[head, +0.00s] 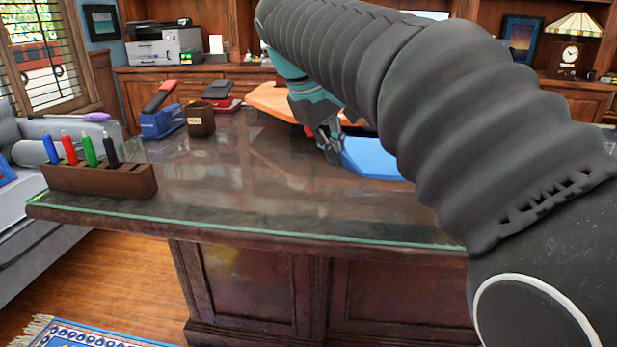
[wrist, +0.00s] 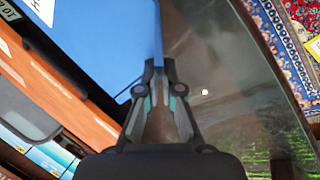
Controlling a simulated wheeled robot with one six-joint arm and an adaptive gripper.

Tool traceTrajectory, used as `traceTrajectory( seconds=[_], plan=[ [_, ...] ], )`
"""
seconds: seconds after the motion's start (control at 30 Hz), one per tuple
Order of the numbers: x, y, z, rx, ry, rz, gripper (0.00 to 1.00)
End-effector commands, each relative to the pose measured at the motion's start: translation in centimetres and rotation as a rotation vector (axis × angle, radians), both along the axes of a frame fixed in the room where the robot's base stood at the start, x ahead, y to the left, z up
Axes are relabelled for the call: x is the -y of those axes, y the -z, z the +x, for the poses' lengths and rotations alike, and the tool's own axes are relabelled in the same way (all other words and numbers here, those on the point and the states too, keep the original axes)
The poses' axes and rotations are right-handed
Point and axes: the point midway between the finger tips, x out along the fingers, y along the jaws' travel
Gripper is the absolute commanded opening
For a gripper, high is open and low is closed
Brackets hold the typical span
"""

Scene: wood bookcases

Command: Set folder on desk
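The blue folder (head: 375,158) shows low over the far right part of the glass-topped desk (head: 235,205), partly hidden behind my arm. In the wrist view the folder (wrist: 110,40) fills the upper left, with a white label at its top. My gripper (head: 333,155) is at the folder's left end in the head view. In the wrist view my gripper (wrist: 159,72) has its fingertips close together, with the folder's thin edge between them. I cannot tell whether the folder touches the desk.
An orange surface (head: 285,103) lies behind my gripper. A marker holder (head: 100,180) stands at the left. The desk's front middle is clear.

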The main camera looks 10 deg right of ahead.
Motion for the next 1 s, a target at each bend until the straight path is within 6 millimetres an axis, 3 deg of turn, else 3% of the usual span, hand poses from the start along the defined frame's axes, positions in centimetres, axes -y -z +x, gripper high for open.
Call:
traceTrajectory(
  seconds=[0.3, 0.5, 0.73, 1.0],
  plan=[
    [-4.9, 3.9, 4.2, -0.004, -0.006, -0.001, 0.0],
    [-7.0, 5.5, 6.1, -0.001, -0.004, 0.0, 0.0],
    [-7.5, 6.5, 6.5, -0.002, -0.002, -0.001, 0.0],
    [-7.4, 9.8, 6.5, -0.002, -0.003, 0.0, 0.0]
  ],
)
